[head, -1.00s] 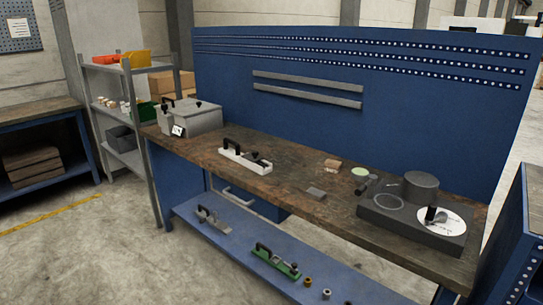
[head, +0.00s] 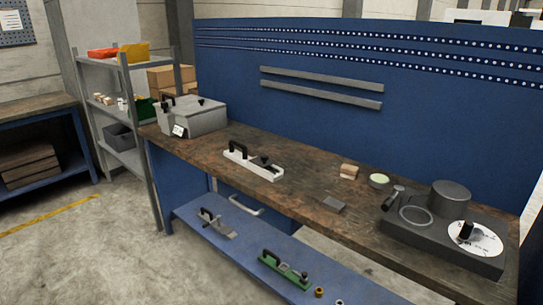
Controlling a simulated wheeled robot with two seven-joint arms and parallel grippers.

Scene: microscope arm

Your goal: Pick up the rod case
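A grey box-shaped case (head: 197,117) with black fittings on top and a small white label on its front stands at the left end of the brown workbench (head: 300,190). A long white block (head: 253,163) with a black handle and a black knob lies to its right on the bench. No name shows on either, so I cannot tell for certain which one is the rod case. Neither gripper is in view.
A dark base (head: 440,238) with a cylinder and white dial fills the bench's right end. A wooden block (head: 349,171), a green-topped disc (head: 379,180) and a grey plate (head: 332,204) lie mid-bench. A green tool (head: 285,269) lies on the lower shelf. Open floor lies front left.

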